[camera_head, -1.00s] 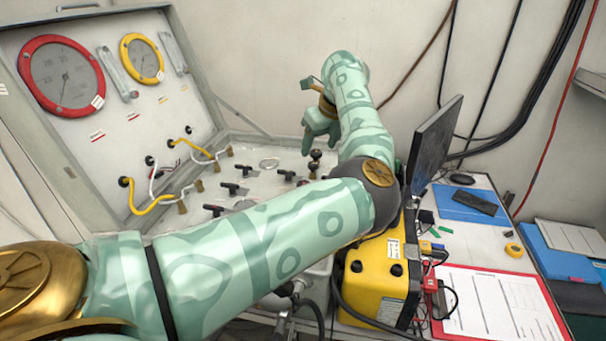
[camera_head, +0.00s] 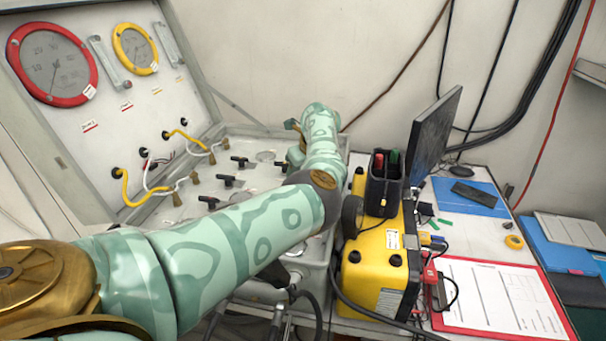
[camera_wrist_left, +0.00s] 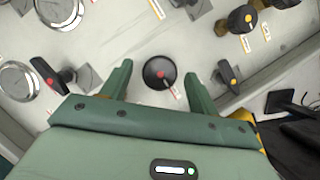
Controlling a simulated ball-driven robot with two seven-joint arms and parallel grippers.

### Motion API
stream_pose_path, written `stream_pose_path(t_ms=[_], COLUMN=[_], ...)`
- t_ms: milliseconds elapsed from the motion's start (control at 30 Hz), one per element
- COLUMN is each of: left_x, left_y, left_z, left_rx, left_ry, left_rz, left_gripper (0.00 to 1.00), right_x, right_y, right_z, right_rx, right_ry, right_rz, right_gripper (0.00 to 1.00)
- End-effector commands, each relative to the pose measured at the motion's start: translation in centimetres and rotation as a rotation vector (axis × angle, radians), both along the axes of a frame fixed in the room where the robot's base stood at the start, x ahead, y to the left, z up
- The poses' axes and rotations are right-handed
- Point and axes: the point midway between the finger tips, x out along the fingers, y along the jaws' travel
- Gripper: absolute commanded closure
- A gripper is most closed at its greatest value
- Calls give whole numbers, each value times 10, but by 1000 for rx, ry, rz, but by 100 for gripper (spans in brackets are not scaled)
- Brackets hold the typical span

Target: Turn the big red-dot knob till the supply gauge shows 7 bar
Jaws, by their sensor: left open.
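The big round black knob (camera_wrist_left: 160,73) with a red dot shows in the left wrist view. It appears between the two green fingertips of my left gripper (camera_wrist_left: 158,70), which is open with space on both sides of the knob. I cannot tell how far the fingers are above it. In the head view my left arm covers the knob and most of the gripper. A red-rimmed gauge (camera_head: 53,65) and a smaller yellow-rimmed gauge (camera_head: 136,48) are on the upright panel at left. Their labels and exact readings are too small to read. My right gripper is out of view.
Black T-handles (camera_head: 240,162) and yellow and white hoses lie left of my arm. A yellow case (camera_head: 372,262) and monitor (camera_head: 437,130) stand right.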

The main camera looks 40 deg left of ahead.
Motion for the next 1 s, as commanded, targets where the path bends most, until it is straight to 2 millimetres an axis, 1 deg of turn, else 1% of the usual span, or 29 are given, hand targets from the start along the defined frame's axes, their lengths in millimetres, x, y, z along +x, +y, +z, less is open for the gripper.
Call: stream_pose_path(t_ms=[167, 200, 267, 300, 333, 367, 667, 867, 1000], left_x=[0, 0, 0, 0, 0, 0, -1, -1, -2], left_y=[0, 0, 0, 0, 0, 0, 0, 0, 1], left_z=[0, 0, 0, 0, 0, 0, 1, 4, 5], left_rx=[0, 0, 0, 0, 0, 0, -1, -4, -3], left_ry=[0, 0, 0, 0, 0, 0, 1, -1, -2], left_rz=[0, 0, 0, 0, 0, 0, -19, -105, -206], left_gripper=[40, 42, 59, 70, 79, 84, 84, 84, 84], right_x=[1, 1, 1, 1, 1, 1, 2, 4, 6], right_y=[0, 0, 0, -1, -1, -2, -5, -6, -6], right_z=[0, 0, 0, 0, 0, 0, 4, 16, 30], right_rx=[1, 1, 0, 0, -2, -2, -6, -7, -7], right_ry=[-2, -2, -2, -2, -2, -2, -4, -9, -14], right_rz=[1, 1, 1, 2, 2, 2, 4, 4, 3], right_gripper=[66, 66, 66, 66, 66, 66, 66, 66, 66])
